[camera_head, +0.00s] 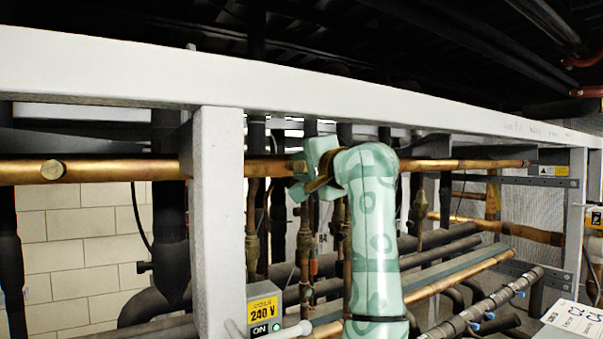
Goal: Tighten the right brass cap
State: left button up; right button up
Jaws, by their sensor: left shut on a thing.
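A copper pipe (100,172) runs across the rack under the pale beam. One round brass cap (52,170) shows on this pipe at the left, apart from my gripper. My left gripper (303,174), pale green with darker patches, is at the same pipe right of the pale upright. It is shut on the right brass cap (298,166), which the fingers and wrist mostly hide. I cannot tell how far the cap is turned. My right gripper is not in view.
A pale upright (220,220) and a long beam (300,88) frame the work spot. A grey box (263,308) with a 240 V label and green light stands below left. Several vertical pipes stand close behind my gripper. A white sign (575,318) is at the lower right.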

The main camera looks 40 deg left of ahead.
pick_arm(q)
jog(key=shift+f+m, duration=0.15)
jog(key=shift+m, duration=0.15)
jog(key=o, duration=1)
jog(key=shift+d, duration=0.15)
jog(key=b+v, duration=0.5)
jog(key=v, duration=1.1)
jog(key=shift+d+b, duration=0.15)
jog(key=shift+b, duration=0.15)
